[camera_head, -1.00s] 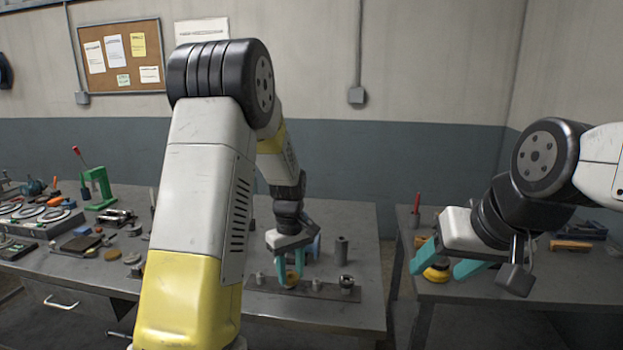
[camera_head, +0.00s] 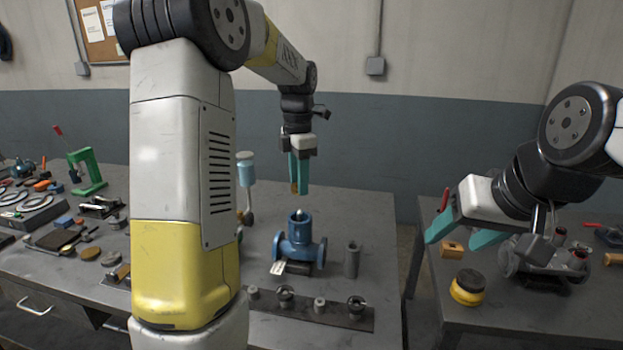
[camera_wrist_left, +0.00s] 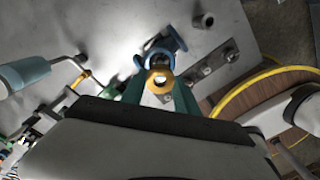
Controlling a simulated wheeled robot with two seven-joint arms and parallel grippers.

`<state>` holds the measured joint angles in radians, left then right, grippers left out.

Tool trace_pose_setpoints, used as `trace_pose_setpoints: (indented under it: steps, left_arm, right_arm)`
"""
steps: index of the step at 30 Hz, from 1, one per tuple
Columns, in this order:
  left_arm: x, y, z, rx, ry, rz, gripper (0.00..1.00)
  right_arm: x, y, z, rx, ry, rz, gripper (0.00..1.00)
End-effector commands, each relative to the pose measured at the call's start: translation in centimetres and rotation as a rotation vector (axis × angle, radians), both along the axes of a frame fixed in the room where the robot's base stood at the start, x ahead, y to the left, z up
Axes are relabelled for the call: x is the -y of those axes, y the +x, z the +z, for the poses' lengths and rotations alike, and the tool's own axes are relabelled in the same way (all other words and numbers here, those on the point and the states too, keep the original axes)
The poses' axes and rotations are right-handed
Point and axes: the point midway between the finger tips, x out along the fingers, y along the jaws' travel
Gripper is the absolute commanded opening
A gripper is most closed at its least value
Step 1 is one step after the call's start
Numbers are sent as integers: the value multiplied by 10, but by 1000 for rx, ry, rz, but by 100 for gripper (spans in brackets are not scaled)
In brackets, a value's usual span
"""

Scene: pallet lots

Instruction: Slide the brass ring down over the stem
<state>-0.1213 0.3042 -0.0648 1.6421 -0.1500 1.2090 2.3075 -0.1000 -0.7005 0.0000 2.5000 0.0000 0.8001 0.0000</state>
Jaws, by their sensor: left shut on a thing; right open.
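My left gripper (camera_head: 299,188) is shut on the brass ring (camera_head: 294,187), upright above the blue valve body (camera_head: 300,250). In the left wrist view the ring (camera_wrist_left: 162,83) sits between the fingertips, its hole visible, with the valve body (camera_wrist_left: 165,45) beyond it. The stem (camera_head: 299,213) shows as a small pale tip at the valve's top opening; most of it is hidden inside. A clear gap separates ring and valve in the head view. My right gripper (camera_head: 457,238) is open and empty over the right table.
A dark strip (camera_head: 335,312) with several small metal fittings lies in front of the valve. A grey cylinder (camera_head: 352,260) stands right of it. A light-blue-topped tool (camera_head: 246,170) stands behind left. The right table holds a yellow-black round part (camera_head: 467,288) and a grey valve (camera_head: 540,262).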

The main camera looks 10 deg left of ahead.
Motion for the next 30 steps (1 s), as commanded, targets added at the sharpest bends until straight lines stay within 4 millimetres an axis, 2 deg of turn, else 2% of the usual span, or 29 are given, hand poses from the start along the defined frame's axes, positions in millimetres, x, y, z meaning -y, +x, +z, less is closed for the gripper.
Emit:
trace_pose_setpoints:
  steps: [5,21,30]
  left_arm:
    - [1,0,0,-1,1,-2,0]
    - [0,0,-40,-2,1,-2,0]
    - [0,0,-48,-1,1,-2,0]
  right_arm:
    - [0,0,0,0,0,0,58]
    - [0,0,0,-1,0,0,58]
    - [0,0,0,-1,0,0,58]
